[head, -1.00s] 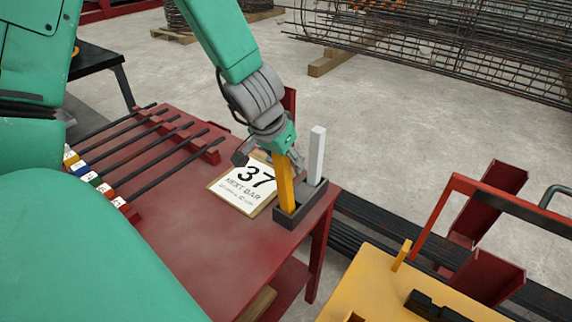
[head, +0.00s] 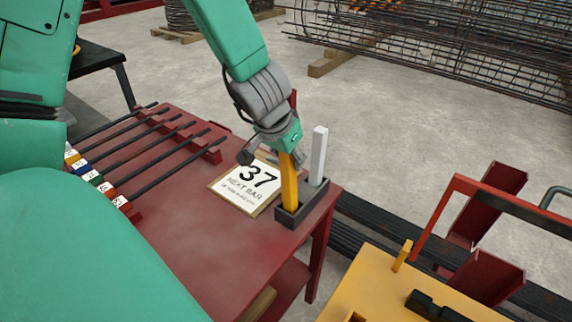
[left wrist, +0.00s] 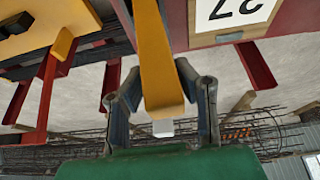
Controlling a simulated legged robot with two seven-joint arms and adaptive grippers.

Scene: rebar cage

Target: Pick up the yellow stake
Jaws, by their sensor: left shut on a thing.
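The yellow stake (head: 289,182) stands upright in the dark holder (head: 291,218) at the right end of the red table. My left gripper (head: 285,153) is shut on the upper part of the stake, and the stake's lower end is still down in the holder. In the left wrist view the yellow stake (left wrist: 156,60) runs between the two fingers of my left gripper (left wrist: 163,95). A white stake (head: 318,155) stands in the same holder, just right of the yellow one. My right gripper is not in view.
A sign reading 37 (head: 232,199) lies on the red table (head: 190,250) beside the holder. Several dark bars (head: 150,150) rest in racks at the left. A yellow surface (head: 375,290) with a small upright peg (head: 402,256) stands at lower right.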

